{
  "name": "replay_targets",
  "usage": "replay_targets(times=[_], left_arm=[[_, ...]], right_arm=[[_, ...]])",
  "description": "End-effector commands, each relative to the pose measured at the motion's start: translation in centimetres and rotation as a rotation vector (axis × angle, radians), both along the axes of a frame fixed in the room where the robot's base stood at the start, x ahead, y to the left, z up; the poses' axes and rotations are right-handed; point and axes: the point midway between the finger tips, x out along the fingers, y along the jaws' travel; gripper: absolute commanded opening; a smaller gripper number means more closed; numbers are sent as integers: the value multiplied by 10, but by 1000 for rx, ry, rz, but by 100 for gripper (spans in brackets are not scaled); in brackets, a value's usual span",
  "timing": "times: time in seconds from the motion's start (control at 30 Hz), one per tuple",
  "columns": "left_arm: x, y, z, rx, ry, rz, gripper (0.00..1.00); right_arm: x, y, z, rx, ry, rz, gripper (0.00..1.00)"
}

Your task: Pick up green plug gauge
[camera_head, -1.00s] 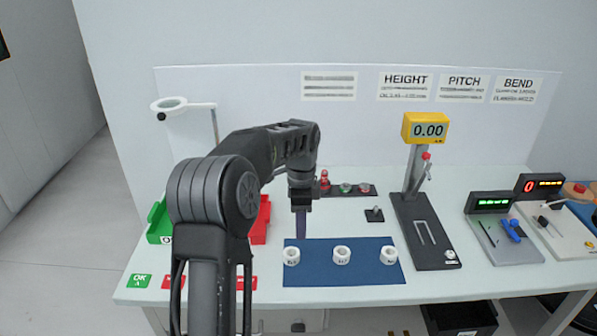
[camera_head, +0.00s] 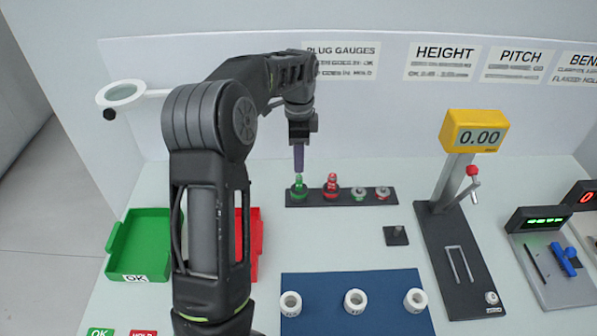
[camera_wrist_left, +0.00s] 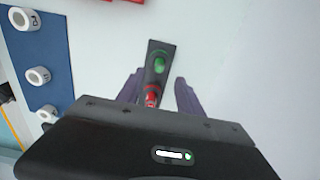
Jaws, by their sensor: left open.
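The green plug gauge (camera_head: 299,187) stands upright at the left end of a dark holder (camera_head: 345,197) in the head view. A red plug gauge (camera_head: 331,187) stands just to its right. My left gripper (camera_head: 299,160) points down with its purple fingers just above the green gauge. In the left wrist view the fingers (camera_wrist_left: 158,88) are apart with nothing held between them. There the green gauge (camera_wrist_left: 160,64) shows beyond the fingertips, and the red gauge (camera_wrist_left: 152,95) shows nearer, partly hidden by the gripper body. My right gripper is out of view.
A blue mat (camera_head: 325,315) with white rings, a height gauge stand (camera_head: 455,250), a green tray (camera_head: 140,240) and a red tray (camera_head: 255,225) are around.

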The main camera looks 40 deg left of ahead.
Motion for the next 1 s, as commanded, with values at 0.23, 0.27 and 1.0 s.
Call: replay_targets(times=[0.23, 0.27, 1.0], left_arm=[[0, 0, 0, 0, 0, 0, 43], [0, 0, 0, 0, 0, 0, 43], [0, -1, -29, -1, 2, 0, 43]], right_arm=[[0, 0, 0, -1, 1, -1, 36], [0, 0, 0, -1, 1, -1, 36], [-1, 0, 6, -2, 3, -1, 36]])
